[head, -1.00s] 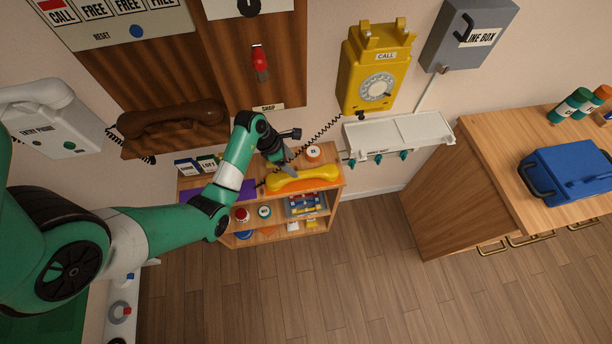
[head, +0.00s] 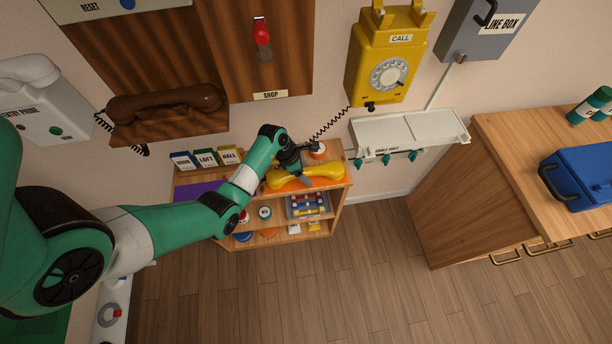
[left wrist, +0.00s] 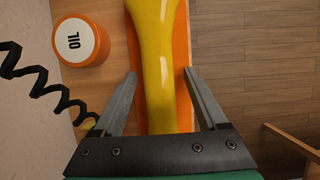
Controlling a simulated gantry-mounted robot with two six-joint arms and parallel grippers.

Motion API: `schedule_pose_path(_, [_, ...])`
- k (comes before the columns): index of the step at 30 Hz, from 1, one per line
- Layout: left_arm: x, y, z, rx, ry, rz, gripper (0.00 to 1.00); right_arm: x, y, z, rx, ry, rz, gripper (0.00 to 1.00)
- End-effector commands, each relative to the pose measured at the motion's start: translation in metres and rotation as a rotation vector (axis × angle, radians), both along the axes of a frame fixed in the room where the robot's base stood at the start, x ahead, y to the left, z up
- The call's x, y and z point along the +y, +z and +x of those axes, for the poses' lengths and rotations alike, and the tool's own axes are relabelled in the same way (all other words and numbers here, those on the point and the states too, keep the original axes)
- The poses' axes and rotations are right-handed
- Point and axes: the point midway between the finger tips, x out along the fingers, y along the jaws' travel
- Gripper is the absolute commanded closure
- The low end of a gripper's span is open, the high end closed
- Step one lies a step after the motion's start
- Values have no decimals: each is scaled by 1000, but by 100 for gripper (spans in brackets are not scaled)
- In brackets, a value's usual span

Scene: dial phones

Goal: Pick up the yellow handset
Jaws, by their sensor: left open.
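The yellow handset (head: 325,173) lies on an orange mat (head: 290,187) on top of the small wooden shelf. In the left wrist view the handset's yellow grip (left wrist: 157,70) runs between the two fingers of my left gripper (left wrist: 160,85). The jaws are open, one finger on each side of the grip, with visible gaps. In the head view my left gripper (head: 305,172) is at the middle of the handset and hides part of it. I cannot tell how far the fingertips reach down beside it. My right gripper is not in view.
A round OIL tin (left wrist: 80,42) stands close beside the handset, and a black coiled cord (left wrist: 40,85) runs near my left finger. The yellow dial phone (head: 388,65) hangs on the wall above. A white wall rack (head: 410,132) is to the right. The floor in front is clear.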

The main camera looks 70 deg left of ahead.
Motion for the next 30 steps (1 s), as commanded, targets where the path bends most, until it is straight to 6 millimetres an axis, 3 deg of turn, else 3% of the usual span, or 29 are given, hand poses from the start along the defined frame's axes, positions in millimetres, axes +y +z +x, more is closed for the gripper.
schedule_pose_path(3, [0,1,0,0,0,0,25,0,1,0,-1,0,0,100])
schedule_pose_path(16, [0,1,0,0,0,0,100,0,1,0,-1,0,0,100])
schedule_pose_path(30, [0,6,0,-1,-1,1,100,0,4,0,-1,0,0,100])
